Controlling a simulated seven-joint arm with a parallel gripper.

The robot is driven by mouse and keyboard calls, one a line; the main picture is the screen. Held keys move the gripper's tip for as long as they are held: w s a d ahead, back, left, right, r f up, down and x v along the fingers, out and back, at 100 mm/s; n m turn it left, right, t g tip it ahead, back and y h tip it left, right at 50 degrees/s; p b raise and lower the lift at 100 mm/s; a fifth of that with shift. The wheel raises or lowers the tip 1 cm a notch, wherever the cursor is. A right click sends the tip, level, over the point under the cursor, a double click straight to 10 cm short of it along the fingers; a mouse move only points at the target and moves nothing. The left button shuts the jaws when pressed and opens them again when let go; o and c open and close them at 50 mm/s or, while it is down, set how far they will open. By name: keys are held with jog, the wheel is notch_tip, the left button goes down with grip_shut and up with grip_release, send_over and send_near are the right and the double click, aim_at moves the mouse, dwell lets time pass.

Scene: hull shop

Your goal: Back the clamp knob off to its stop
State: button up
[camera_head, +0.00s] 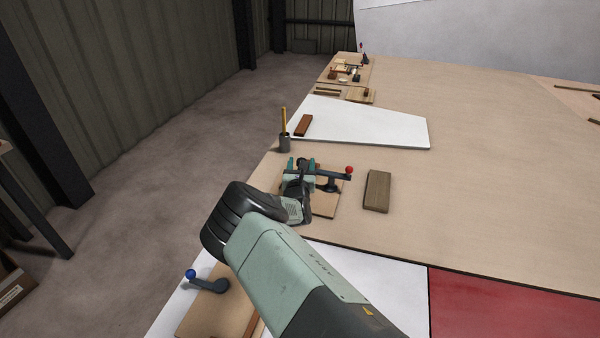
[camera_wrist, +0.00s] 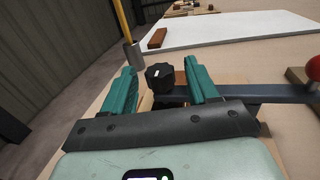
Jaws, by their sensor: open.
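The clamp knob (camera_wrist: 160,78) is black and lobed with a small white mark on top. In the wrist view it sits between the two green fingers of my gripper (camera_wrist: 162,84), with gaps visible beside it. My gripper (camera_head: 303,165) is open over the clamp in the head view. The clamp's dark arm (camera_wrist: 262,93) runs right to a red ball (camera_wrist: 314,68), which also shows in the head view (camera_head: 349,169). The clamp stands on a wooden board (camera_head: 325,206). My gripper and arm hide much of the clamp in the head view.
A wooden block (camera_head: 377,191) lies right of the clamp. A dark cup (camera_head: 284,142) holding a yellow stick stands behind it, next to a white panel (camera_head: 370,124) bearing a brown block (camera_head: 303,125). A blue-knobbed lever (camera_head: 208,284) is at the front left.

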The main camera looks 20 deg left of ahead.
jog(key=v, duration=1)
jog(key=shift+s, duration=0.15)
jog(key=shift+r, duration=0.1)
